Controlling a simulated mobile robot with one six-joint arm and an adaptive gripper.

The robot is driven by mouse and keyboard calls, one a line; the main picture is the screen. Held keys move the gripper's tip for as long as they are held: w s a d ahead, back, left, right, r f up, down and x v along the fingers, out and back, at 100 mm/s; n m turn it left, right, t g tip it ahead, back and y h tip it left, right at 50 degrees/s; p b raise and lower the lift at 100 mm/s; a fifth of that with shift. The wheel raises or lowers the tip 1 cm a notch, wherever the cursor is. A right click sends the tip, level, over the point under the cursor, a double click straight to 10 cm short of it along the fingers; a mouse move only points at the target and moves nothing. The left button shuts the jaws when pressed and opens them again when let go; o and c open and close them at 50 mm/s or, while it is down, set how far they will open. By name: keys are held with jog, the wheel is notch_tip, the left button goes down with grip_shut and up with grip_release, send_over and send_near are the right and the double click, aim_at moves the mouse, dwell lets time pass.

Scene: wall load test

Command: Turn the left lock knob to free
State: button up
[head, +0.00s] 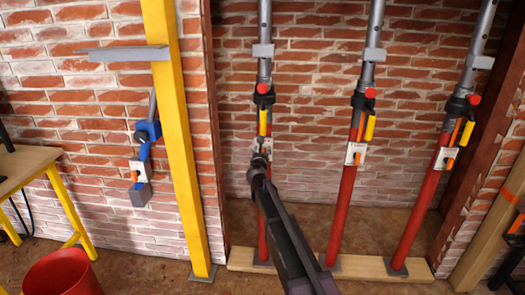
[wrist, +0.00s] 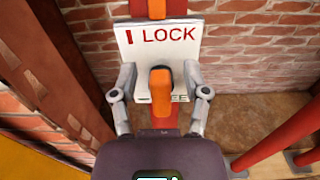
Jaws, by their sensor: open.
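The left lock knob (wrist: 161,84) is orange and stands upright on a white plate (wrist: 183,40) in the wrist view. The plate reads LOCK at the top, with a red mark beside it. Lower lettering ending in "EE" is partly hidden by the knob. My gripper (wrist: 159,88) is open, one finger on each side of the knob, with a visible gap on both sides. In the head view my gripper (head: 260,160) is at the plate on the left red prop (head: 263,222), and hides most of that plate and knob.
Two more red props, the middle one (head: 342,215) and the right one (head: 420,205), stand to the right with similar plates. A yellow post (head: 178,130) stands left of my arm. A timber sill (head: 385,268) runs under the props. A red bucket (head: 62,275) is at lower left.

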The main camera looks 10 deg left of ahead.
grip_shut()
